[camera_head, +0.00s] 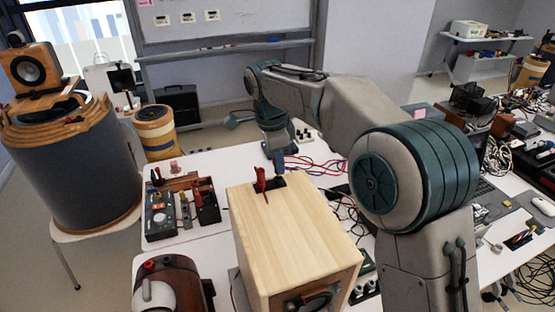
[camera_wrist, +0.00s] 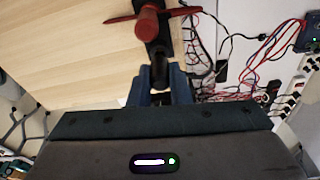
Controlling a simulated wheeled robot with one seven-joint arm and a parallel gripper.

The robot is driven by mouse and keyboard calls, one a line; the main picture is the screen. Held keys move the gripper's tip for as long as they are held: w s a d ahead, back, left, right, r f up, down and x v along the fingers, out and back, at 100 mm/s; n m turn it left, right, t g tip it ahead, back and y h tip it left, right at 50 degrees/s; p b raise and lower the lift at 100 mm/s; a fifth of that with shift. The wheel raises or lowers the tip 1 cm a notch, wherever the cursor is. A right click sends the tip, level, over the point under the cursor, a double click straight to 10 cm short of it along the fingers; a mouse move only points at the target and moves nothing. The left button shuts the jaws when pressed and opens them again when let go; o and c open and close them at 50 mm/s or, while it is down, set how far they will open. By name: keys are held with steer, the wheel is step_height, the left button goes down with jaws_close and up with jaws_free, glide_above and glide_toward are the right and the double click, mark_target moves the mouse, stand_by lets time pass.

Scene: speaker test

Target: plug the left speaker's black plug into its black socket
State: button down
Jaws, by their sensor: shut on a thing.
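The light wooden speaker (camera_head: 290,225) stands on the table with its top face up, and that face also fills the upper left of the wrist view (camera_wrist: 85,65). A red plug (camera_head: 261,181) stands up at the dark terminal plate (camera_head: 279,182) near the far edge of the top. In the wrist view the red plug (camera_wrist: 149,22) lies ahead of my gripper (camera_wrist: 161,82). My gripper is shut on a small black thing (camera_wrist: 158,68), which looks like the black plug, close to the plate. The black socket is hidden, and I cannot tell whether the plug touches it.
A brown device (camera_head: 172,285) stands at the near left. Meters and tools (camera_head: 182,208) lie on the table left of the speaker. Red cables (camera_head: 312,165) and dark cables lie behind and right of it. A large round drum (camera_head: 75,165) stands at far left.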

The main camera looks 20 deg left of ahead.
steer(key=shift+f+b, duration=0.6)
steer(key=shift+f, duration=0.3)
steer(key=c, duration=1.3)
jaws_free()
steer(key=shift+r, duration=0.15)
steer(key=shift+r+p, duration=2.25)
steer(key=shift+r, duration=1.4)
